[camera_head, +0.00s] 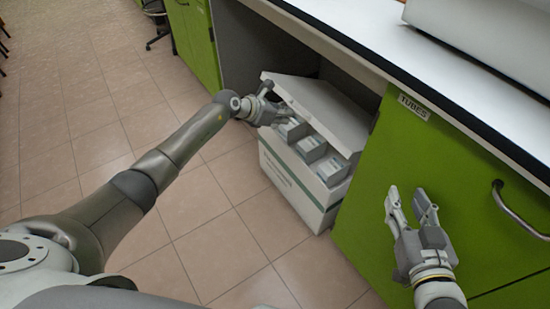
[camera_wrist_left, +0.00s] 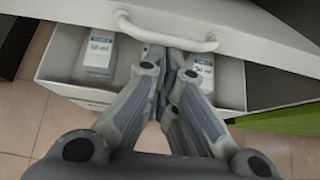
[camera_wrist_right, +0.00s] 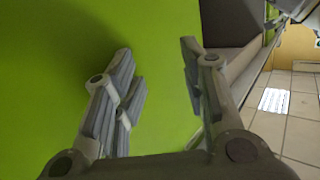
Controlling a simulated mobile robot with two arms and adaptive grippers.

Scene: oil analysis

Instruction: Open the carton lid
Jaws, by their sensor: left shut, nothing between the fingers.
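The white carton (camera_head: 288,182) stands on the floor in the bay under the bench. Its lid (camera_head: 325,110) is raised at the front, tilted up, so the small white boxes (camera_head: 310,147) inside show. In the left wrist view a white handle (camera_wrist_left: 165,36) runs along the lid's edge. My left gripper (camera_head: 280,107) is at the lid's front edge; its shut, empty fingers reach to the handle in the left wrist view (camera_wrist_left: 174,62). Whether they touch it I cannot tell. My right gripper (camera_head: 412,198) is open and empty in front of the green cabinet, apart from the carton.
The green cabinet door labelled TUBES (camera_head: 415,107) with a metal handle (camera_head: 518,212) is right of the carton. The white bench top (camera_head: 400,55) overhangs the bay.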

